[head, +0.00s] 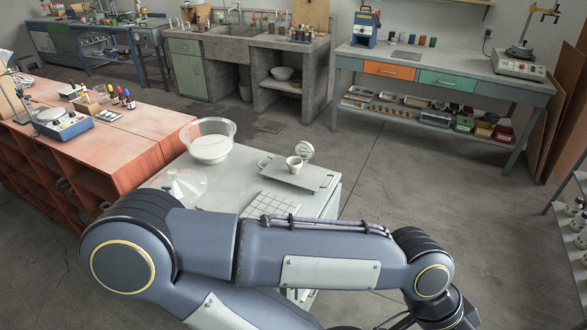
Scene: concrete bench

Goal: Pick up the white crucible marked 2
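A small white crucible (294,164) stands upright on a flat grey plate (318,180) with a side handle, on the light grey bench (240,165). No number can be read on it at this size. One of my arms stretches across the foreground, in front of the bench's near side, and bends down at the right. Its end runs off the bottom edge, and neither of my grippers shows. Nothing touches the crucible.
A clear round bowl with white contents (210,141) stands left of the plate. A transparent domed piece (184,186) and a white gridded sheet (268,205) lie nearer, the sheet partly behind my arm. A red cabinet (100,140) stands left. Floor right of the bench is open.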

